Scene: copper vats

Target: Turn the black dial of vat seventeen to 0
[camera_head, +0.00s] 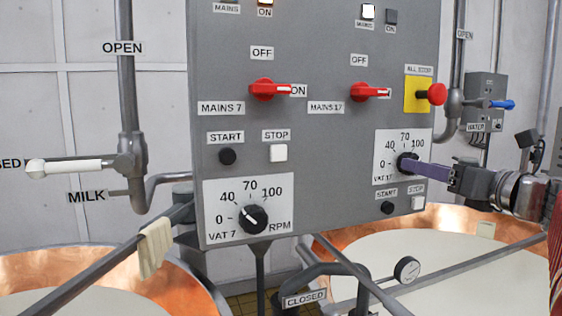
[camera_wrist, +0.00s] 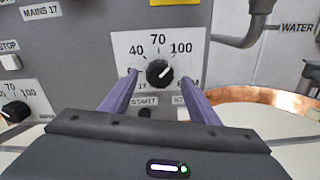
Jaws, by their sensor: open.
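The black dial of vat 17 (camera_head: 405,160) sits on a white scale plate (camera_head: 384,150) marked 40, 70 and 100 on the grey panel. It also shows in the wrist view (camera_wrist: 159,73), where its white mark points to the upper right, towards 100. My gripper (camera_head: 414,166) reaches in from the right with its purple fingers at the dial. In the wrist view my gripper (camera_wrist: 160,84) is open, one finger on each side of the dial. A gap shows between each finger and the dial.
The similar vat 7 dial (camera_head: 253,219) is at lower left. A START button (camera_head: 387,207) and STOP button (camera_head: 417,203) lie just below the vat 17 dial. Above are the red MAINS 17 switch (camera_head: 368,92) and red emergency knob (camera_head: 437,94). Copper vats (camera_head: 460,218) and rails stand below.

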